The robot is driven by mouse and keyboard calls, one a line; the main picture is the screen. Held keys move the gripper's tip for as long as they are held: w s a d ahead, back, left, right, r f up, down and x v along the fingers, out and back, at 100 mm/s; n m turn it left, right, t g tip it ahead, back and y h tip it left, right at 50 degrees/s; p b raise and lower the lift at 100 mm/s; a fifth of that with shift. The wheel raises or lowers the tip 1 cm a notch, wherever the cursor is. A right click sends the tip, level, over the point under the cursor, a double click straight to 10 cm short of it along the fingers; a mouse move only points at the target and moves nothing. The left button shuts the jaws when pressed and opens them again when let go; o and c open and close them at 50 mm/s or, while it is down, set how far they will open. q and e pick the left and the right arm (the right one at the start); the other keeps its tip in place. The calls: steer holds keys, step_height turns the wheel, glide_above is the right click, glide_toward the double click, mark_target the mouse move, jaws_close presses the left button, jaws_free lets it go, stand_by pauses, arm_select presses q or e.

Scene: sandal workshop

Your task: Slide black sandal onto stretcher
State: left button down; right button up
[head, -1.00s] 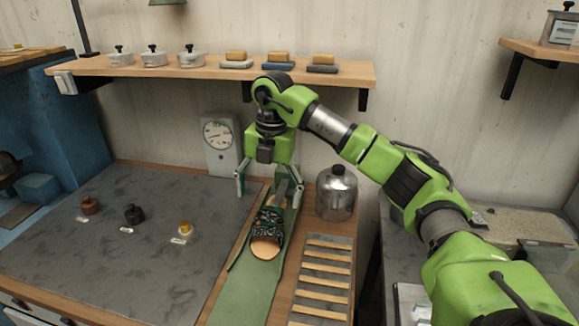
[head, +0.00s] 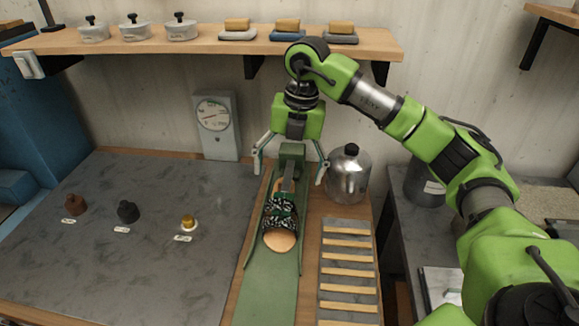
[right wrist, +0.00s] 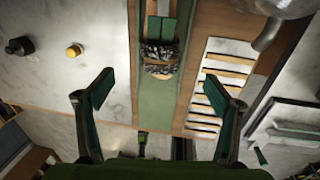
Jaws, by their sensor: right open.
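The black sandal (head: 281,215), with a black-and-white patterned strap and a tan sole, lies lengthwise in the green stretcher (head: 264,297). Its rounded tan end points toward me. The stretcher's narrow green bar and block (head: 291,160) reach the strap from the far side; how far the bar goes under the strap is hidden. My right gripper (head: 290,175) is open and empty above the stretcher's far end, its fingers apart on either side of the block. In the right wrist view the sandal strap (right wrist: 160,51) is beyond the open fingers (right wrist: 160,92), clear of them. My left gripper is out of view.
A metal jug (head: 347,176) stands close to the right finger. A slatted rack (head: 347,275) lies right of the stretcher. A dial gauge (head: 215,125) stands at the wall. A shelf (head: 200,46) hangs above.

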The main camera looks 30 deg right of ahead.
steer(key=p, duration=0.1)
glide_above(282, 205)
steer(key=f, duration=0.4)
steer(key=shift+s+d+f, duration=0.1)
steer(key=shift+s+d, duration=0.3)
steer(key=f, duration=0.3)
steer(key=f+p, duration=0.1)
steer(key=f, duration=0.2)
steer(key=w+a+f+p, duration=0.1)
steer(key=f, duration=0.2)
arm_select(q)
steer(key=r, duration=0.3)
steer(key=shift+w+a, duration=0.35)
arm_select(e)
steer(key=shift+s+r, duration=0.1)
steer(key=c, duration=1.5)
steer(key=o, duration=1.5)
steer(key=shift+r, duration=0.2)
steer(key=r, duration=0.3)
steer(key=d+r, duration=0.1)
steer(key=r, duration=0.3)
steer(key=s+r, duration=0.1)
steer(key=r, duration=0.3)
steer(key=shift+d+r, duration=0.2)
steer(key=shift+r, duration=0.05)
